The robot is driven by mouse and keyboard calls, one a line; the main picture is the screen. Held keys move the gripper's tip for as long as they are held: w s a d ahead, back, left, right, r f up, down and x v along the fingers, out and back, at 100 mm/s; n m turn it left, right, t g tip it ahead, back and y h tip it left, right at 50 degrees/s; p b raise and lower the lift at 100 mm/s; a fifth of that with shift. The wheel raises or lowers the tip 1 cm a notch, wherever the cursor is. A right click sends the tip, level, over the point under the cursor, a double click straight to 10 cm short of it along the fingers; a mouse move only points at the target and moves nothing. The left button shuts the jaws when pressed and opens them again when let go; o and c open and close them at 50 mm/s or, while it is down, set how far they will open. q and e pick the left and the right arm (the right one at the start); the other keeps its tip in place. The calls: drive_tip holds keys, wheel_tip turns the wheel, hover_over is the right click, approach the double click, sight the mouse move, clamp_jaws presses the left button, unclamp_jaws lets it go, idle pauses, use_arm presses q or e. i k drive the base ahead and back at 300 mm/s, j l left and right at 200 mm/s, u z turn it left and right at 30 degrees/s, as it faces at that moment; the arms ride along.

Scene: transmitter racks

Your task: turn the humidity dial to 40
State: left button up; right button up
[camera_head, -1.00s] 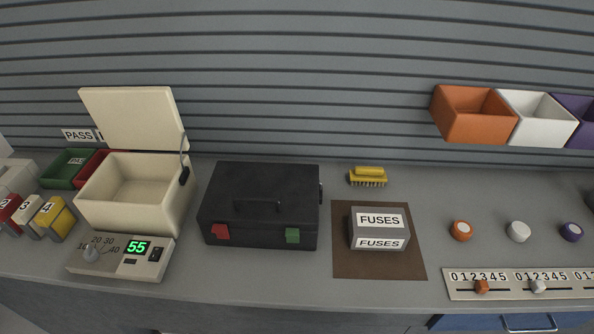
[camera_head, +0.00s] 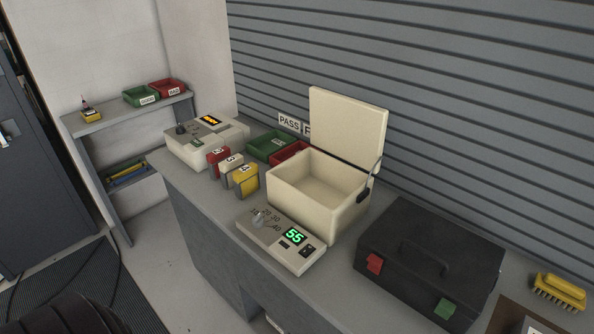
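The humidity dial (camera_head: 260,219) is a grey knob on the left of a cream control panel (camera_head: 271,247) at the bench's front edge. Printed numbers surround the dial, with 20, 30 and 40 legible; which one its pointer faces is too small to tell. A green display (camera_head: 294,236) on the panel reads 55, and a dark switch (camera_head: 307,251) sits at its right end. The panel stands in front of an open cream box (camera_head: 314,200) with its lid raised. Neither of my grippers is in view.
A black case (camera_head: 424,262) with red and green latches stands right of the panel. Yellow, white and red numbered blocks (camera_head: 245,181) stand left of the box. A cream device (camera_head: 200,143) is at the bench's left end. Open floor (camera_head: 165,252) lies left of the bench.

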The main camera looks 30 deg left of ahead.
sight(257, 221)
drive_tip(key=u, duration=1.2)
